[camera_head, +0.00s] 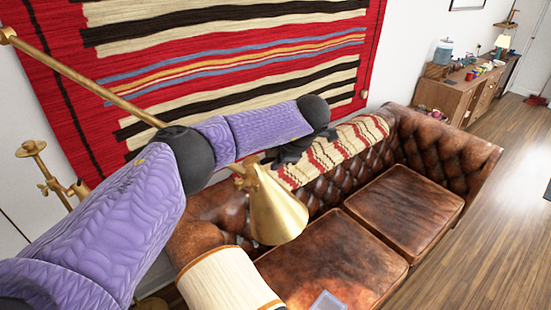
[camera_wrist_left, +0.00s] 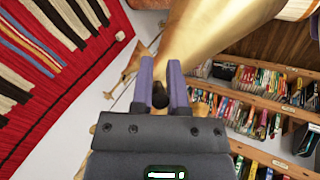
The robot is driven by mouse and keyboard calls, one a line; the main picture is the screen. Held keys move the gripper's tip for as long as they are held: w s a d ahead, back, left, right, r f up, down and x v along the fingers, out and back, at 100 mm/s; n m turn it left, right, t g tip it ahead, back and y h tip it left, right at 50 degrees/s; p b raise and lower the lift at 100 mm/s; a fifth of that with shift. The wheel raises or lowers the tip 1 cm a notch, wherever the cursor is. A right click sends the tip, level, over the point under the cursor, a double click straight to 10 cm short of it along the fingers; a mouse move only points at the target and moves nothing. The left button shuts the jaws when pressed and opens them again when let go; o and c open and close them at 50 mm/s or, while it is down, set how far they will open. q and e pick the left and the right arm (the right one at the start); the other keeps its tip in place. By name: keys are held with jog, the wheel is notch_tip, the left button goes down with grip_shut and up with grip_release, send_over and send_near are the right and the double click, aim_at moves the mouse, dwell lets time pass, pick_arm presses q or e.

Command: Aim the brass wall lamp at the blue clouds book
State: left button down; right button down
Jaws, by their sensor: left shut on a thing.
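The brass wall lamp has a long arm (camera_head: 90,85) across the upper left and a cone shade (camera_head: 278,212) with its mouth facing down over the leather sofa. My left gripper (camera_head: 268,160) is at the narrow top of the shade, partly hidden behind my arm. In the left wrist view its fingers (camera_wrist_left: 162,72) are shut around a small dark knob (camera_wrist_left: 160,96), close to the brass shade (camera_wrist_left: 215,40). A pale blue flat thing (camera_head: 328,301) is cut off at the bottom edge of the head view; I cannot tell whether it is the clouds book. My right gripper is not in view.
The tufted brown sofa (camera_head: 405,203) with a striped throw (camera_head: 335,150) stands below. A striped rug (camera_head: 230,40) hangs on the wall. Bookshelves (camera_wrist_left: 258,100) show in the wrist view. Wooden floor (camera_head: 500,200) is clear at right.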

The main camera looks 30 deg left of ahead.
pick_arm(q)
jog(key=shift+d+f, duration=0.1)
dwell(0.4)
jog(key=c, duration=0.6)
grip_release()
jog(key=b+v, duration=0.2)
jog(key=v, duration=0.8)
jog(key=shift+w+b, duration=0.1)
jog(key=shift+b, duration=0.2)
